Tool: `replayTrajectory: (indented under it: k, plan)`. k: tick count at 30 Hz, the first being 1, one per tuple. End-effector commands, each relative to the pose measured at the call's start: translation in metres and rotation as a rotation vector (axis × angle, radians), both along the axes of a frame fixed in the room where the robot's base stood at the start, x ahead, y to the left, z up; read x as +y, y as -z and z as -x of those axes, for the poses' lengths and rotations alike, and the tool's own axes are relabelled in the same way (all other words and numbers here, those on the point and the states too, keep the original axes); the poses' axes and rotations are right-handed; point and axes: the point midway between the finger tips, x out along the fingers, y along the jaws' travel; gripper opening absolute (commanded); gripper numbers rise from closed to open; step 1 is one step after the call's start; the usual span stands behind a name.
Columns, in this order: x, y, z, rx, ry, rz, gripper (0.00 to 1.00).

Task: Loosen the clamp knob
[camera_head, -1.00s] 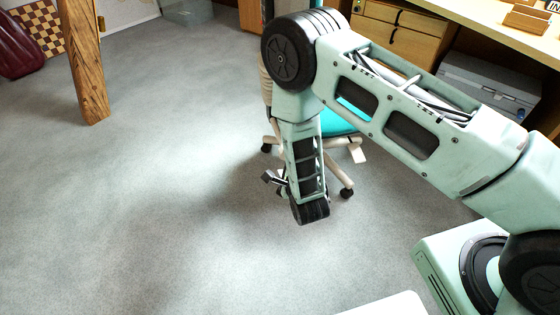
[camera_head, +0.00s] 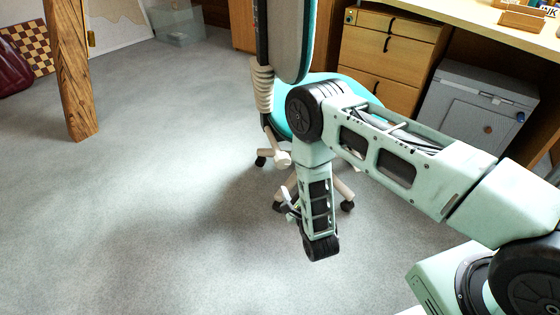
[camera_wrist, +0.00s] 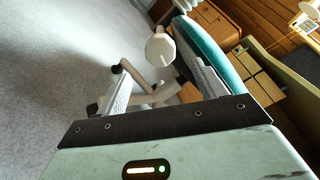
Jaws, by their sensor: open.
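A cream, knob-like part (camera_wrist: 160,48) of the office chair shows in the wrist view, beyond my fingers. It also shows beside the chair in the head view (camera_head: 279,158). My gripper (camera_wrist: 152,58) is open and empty, its two fingers apart. In the head view my gripper (camera_head: 288,206) is small and partly hidden by my wrist, in front of the chair.
The teal office chair (camera_head: 298,40) on castors stands behind my arm. Wooden drawers (camera_head: 385,55) and a grey cabinet (camera_head: 470,110) are under the desk (camera_head: 490,25) at right. A chequered board (camera_head: 30,45) leans at far left. Grey floor (camera_head: 130,220) is clear at left and front.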

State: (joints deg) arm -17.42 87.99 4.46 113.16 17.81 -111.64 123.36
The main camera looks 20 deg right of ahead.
Motion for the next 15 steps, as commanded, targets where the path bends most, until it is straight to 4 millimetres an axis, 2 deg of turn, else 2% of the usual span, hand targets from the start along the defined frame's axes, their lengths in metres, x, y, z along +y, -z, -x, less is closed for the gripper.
replayTrajectory:
  k: [1,9,15]
  plan:
    - [0.001,0.001,-0.012,-0.005,-0.001,0.000,0.70]
    - [0.002,0.002,-0.068,-0.004,0.000,0.000,0.70]
    - [0.002,0.002,-0.103,-0.001,0.000,0.001,0.70]
